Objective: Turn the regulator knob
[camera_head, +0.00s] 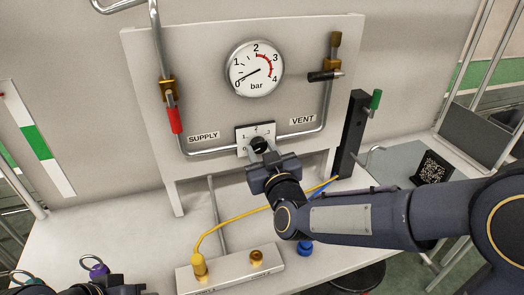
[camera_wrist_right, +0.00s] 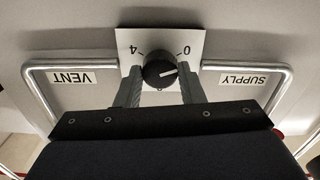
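The regulator knob (camera_wrist_right: 159,72) is round and black with a white pointer line, on a white dial plate (camera_wrist_right: 130,43) marked 0 and 4. In the wrist view the pointer is on the side of the 0. My right gripper (camera_wrist_right: 160,82) has one finger on each side of the knob, with a small gap at the right finger; contact at the left finger is unclear. In the head view the knob (camera_head: 260,145) is partly hidden by my right gripper (camera_head: 262,158). My left gripper (camera_head: 105,290) is only partly in view at the bottom left.
The gauge (camera_head: 255,69) needle points near 0. The supply valve has a red handle (camera_head: 174,120), the vent valve a black handle (camera_head: 324,76). A yellow hose (camera_head: 232,219) runs to a metal block (camera_head: 228,272). A black post (camera_head: 351,135) stands at right.

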